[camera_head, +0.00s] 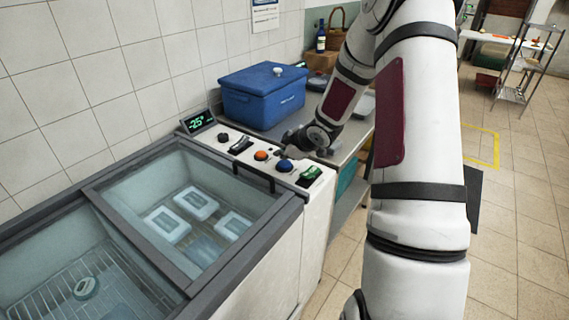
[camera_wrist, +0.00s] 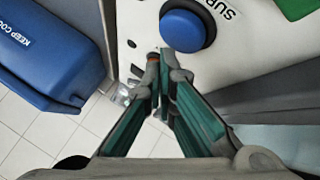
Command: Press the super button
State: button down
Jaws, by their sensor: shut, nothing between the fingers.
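The super button is a round blue button (camera_wrist: 187,27) on the white control panel, with a label (camera_wrist: 222,8) beside it reading "SUP", the rest cut off. In the head view the blue button (camera_head: 284,166) sits between an orange button (camera_head: 261,155) and a green switch (camera_head: 309,174). My gripper (camera_wrist: 163,53) is shut and empty, its fingertips at the near-left edge of the blue button in the wrist view. In the head view my gripper (camera_head: 281,151) hangs just behind the buttons. I cannot tell whether it touches the button or panel.
The freezer (camera_head: 189,261) with glass lids lies in front of the panel. A temperature display (camera_head: 198,121) and a black switch (camera_head: 241,145) are further left. A blue cooler box (camera_head: 262,95) stands behind on the grey counter (camera_head: 347,137), close to my gripper.

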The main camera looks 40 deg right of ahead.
aim_at(283, 164)
jog(key=shift+f, duration=0.4)
jog(key=shift+f+b, duration=0.5)
jog(key=shift+f, duration=0.05)
dwell(0.6)
jog(key=shift+r, duration=0.15)
dwell(0.3)
jog(key=shift+r+p, duration=0.85)
jog(key=shift+p, duration=0.15)
notch_tip(283, 164, up, 5)
jog(key=p, duration=0.5)
dwell(0.7)
